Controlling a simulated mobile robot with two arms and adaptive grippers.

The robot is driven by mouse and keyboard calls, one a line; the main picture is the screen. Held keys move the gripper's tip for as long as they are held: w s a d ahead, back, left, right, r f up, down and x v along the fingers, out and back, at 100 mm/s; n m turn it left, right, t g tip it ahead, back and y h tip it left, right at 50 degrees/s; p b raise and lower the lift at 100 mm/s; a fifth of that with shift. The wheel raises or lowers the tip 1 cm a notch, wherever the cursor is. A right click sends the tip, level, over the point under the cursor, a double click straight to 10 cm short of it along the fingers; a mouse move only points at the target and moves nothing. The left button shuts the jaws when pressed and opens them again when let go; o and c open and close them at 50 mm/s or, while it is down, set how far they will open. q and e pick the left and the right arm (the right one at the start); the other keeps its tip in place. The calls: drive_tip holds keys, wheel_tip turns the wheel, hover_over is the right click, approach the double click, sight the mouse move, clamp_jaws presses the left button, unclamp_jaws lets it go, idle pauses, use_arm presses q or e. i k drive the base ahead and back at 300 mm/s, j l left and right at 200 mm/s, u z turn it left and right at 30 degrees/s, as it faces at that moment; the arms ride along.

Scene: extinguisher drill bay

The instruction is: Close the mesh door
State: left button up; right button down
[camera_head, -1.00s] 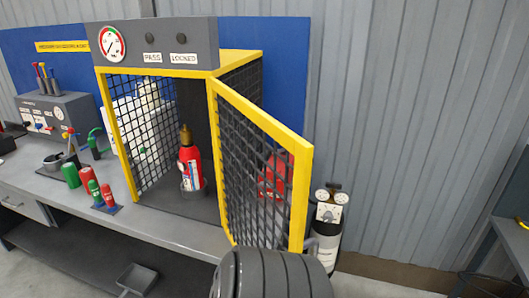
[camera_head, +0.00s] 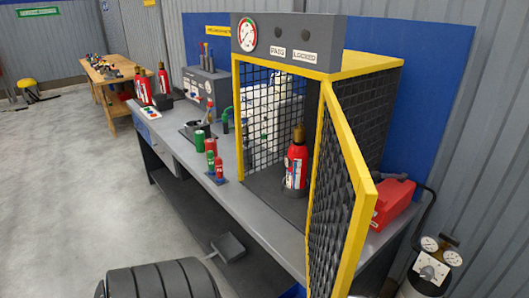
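The mesh door (camera_head: 335,215) has a yellow frame and black mesh. It stands open, hinged on the right side of the cage opening and swung out toward me, seen nearly edge-on. The yellow-framed mesh cage (camera_head: 240,110) stands on the workbench, and its front opening is uncovered. A red extinguisher (camera_head: 296,168) with a brass top stands upright inside. Neither of my grippers shows in the head view.
The grey workbench (camera_head: 262,215) runs leftward, with red and green cylinders (camera_head: 213,155) near its front edge. A red container (camera_head: 393,203) sits behind the door. A gauge unit (camera_head: 432,265) stands at lower right. Open floor (camera_head: 80,190) lies left.

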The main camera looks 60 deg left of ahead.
sight(365, 191)
drive_tip(key=i+u, duration=0.15)
drive_tip(key=u, duration=0.25)
drive_tip(key=i+l+u, duration=0.1)
drive_tip(key=u, duration=0.35)
drive_tip(key=i+l+u, duration=0.1)
drive_tip(key=u, duration=0.3)
drive_tip(key=l+u, duration=0.2)
drive_tip(key=u, duration=0.25)
drive_tip(key=i+l+u, duration=0.1)
drive_tip(key=u, duration=0.3)
drive_tip(key=l, duration=0.1)
